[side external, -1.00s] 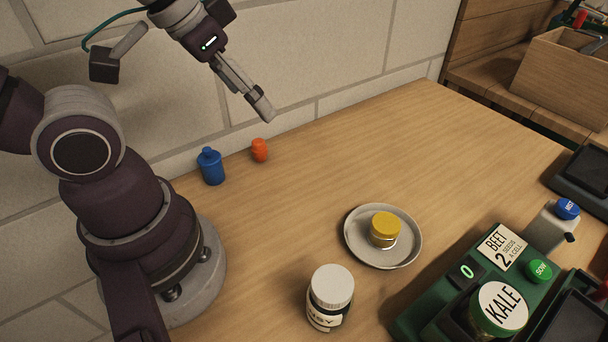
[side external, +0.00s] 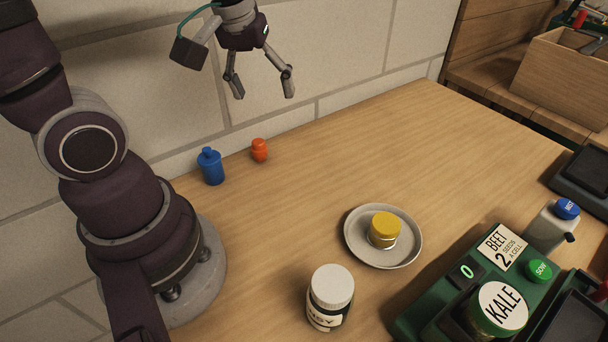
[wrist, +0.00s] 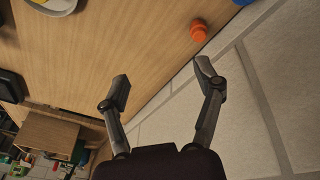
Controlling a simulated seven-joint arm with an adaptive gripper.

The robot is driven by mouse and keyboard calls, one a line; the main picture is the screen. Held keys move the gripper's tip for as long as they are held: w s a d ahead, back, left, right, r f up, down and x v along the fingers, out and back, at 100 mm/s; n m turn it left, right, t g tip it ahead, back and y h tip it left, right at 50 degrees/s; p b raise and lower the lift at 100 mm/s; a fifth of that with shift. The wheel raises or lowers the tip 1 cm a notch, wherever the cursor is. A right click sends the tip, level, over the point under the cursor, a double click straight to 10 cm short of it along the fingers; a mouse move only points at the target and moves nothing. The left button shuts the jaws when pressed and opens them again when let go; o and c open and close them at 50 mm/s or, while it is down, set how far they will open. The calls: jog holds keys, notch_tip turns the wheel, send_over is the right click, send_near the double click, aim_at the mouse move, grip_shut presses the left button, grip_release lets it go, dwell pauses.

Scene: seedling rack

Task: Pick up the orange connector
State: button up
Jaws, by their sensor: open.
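The orange connector (side external: 259,150) is a small rounded piece standing on the wooden table near the wall, just right of a blue bottle-like piece. In the wrist view the orange connector (wrist: 198,31) shows at the top, beyond my right-hand finger and outside the gap between the fingers. My gripper (side external: 264,96) is open and empty, raised above the table in front of the wall. In the wrist view my gripper (wrist: 160,82) has its two fingers spread wide with nothing between them.
The blue piece (side external: 211,167) stands close left of the connector. A grey plate (side external: 356,247) holds a yellow-lidded jar (side external: 384,230). A white-lidded jar (side external: 330,297) stands at the front. A green seeding machine (side external: 408,326) is at right. The table's middle is clear; the wall (side external: 345,60) runs behind.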

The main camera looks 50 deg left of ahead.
aim_at(259, 142)
jog(key=a+f+n+g, duration=0.1)
jog(key=a+f+n, duration=0.2)
jog(key=f, duration=0.3)
jog(key=w+a+f+n+g, duration=0.1)
jog(key=a+f+n, duration=0.2)
jog(key=f, duration=0.3)
jog(key=w+a+f+n+g, duration=0.1)
jog(key=a+f+n, duration=0.1)
jog(key=f, duration=0.4)
jog(key=shift+w+a+n, duration=0.2)
jog(key=shift+a+n, duration=0.2)
jog(key=shift+n, duration=0.1)
jog(key=shift+c, duration=0.4)
jog(key=shift+r, duration=0.1)
jog(key=c, duration=0.9)
jog(key=shift+o, duration=0.2)
